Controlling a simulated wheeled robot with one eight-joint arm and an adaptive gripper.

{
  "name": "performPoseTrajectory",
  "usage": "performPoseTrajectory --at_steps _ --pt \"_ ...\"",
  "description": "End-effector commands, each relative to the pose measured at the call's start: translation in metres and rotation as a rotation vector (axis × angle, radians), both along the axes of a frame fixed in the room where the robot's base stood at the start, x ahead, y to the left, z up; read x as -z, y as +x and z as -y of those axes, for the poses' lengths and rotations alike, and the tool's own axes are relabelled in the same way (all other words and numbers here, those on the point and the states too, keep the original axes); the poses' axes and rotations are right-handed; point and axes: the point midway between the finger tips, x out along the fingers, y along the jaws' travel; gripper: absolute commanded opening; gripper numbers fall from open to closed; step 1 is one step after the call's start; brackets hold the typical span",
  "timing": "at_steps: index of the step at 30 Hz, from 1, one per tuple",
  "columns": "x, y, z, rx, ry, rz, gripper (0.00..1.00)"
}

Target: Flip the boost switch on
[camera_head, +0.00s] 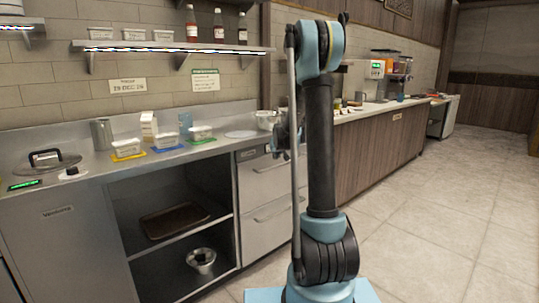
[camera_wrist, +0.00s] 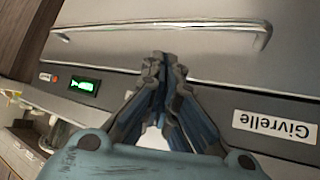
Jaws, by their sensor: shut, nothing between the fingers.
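My gripper (camera_wrist: 166,68) is shut and empty, its fingertips together in front of a steel drawer unit (camera_wrist: 200,80) in the wrist view. The unit's front strip carries a lit green display (camera_wrist: 84,85) and, beside it at the left end, a small control with a red spot (camera_wrist: 49,77). I cannot tell for sure whether this is the boost switch, or its position. The fingertips are to the right of the display; their gap to the panel is unclear. In the head view my gripper (camera_head: 284,137) is partly behind my arm, near the drawer unit (camera_head: 268,195).
A drawer handle (camera_wrist: 165,35) projects across the top of the wrist view. A Givrelle label (camera_wrist: 275,127) is at the right. Tiled floor at the right is free.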

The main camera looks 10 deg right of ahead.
Motion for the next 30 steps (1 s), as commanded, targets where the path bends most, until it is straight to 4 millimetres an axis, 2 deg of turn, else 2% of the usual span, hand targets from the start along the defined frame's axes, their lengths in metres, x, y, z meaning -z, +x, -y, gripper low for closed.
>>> performPoseTrajectory --at_steps 9,30 --pt "0.002 0.014 -0.011 -0.001 -0.001 0.0 0.0" --pt "0.002 0.014 -0.012 -0.001 0.0 0.0 0.0"
